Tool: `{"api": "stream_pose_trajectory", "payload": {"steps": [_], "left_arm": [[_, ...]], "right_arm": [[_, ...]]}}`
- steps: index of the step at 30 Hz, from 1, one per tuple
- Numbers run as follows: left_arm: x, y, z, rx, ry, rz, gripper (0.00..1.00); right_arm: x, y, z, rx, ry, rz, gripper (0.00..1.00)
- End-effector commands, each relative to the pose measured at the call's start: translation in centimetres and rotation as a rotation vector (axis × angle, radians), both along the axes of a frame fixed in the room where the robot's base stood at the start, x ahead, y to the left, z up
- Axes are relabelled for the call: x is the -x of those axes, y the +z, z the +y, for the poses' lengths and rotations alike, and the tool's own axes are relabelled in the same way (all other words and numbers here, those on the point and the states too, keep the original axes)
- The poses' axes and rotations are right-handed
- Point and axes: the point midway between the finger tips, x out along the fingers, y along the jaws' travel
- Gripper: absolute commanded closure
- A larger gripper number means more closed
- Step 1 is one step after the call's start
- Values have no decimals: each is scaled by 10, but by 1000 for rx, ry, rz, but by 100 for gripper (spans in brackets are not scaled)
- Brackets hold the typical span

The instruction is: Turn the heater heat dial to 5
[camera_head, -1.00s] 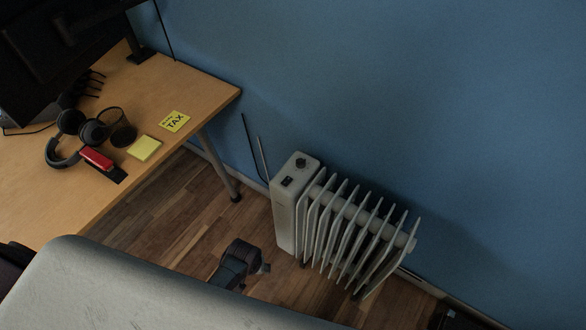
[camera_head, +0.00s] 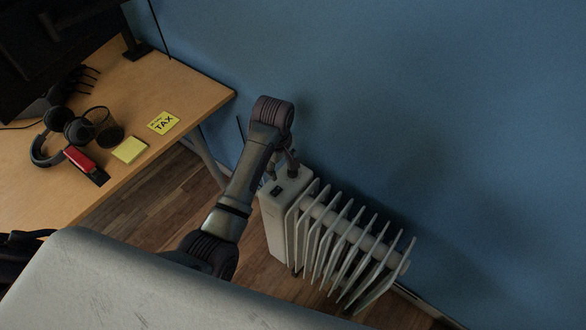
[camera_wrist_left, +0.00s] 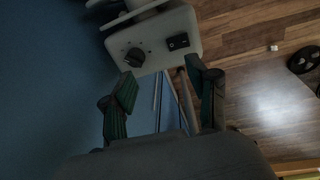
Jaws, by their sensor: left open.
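The white oil heater (camera_head: 270,225) stands on the floor against the blue wall. Its top panel carries a rocker switch (camera_head: 276,190). In the left wrist view the round dark heat dial (camera_wrist_left: 134,57) shows beside the black switch (camera_wrist_left: 178,41); its setting is too small to read. In the head view the dial is hard to tell from my fingers. My left gripper (camera_head: 282,168) points down over the heater's top. In the wrist view the left gripper (camera_wrist_left: 165,84) is open and empty, with the dial ahead of the left finger, apparently untouched. My right gripper is not in view.
Heater fins (camera_head: 345,245) stretch right. The blue wall is close behind the heater.

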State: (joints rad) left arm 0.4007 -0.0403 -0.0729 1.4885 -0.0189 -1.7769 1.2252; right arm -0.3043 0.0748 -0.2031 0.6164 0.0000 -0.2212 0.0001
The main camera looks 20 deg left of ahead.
Motion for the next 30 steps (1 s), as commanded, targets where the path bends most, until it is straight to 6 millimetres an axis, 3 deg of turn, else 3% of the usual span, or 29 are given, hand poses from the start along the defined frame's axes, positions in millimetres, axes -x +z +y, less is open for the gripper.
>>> {"api": "stream_pose_trajectory", "payload": {"steps": [3, 6, 11, 30], "left_arm": [[-27, 24, -7, 20, 126, 16, 41], [-41, 39, -12, 32, 214, 33, 41], [-48, 41, -15, 36, 270, 46, 41], [-56, -75, -16, 35, 268, 45, 41]], "right_arm": [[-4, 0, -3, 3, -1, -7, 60], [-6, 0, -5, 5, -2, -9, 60], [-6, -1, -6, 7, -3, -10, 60], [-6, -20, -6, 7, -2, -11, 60]]}}
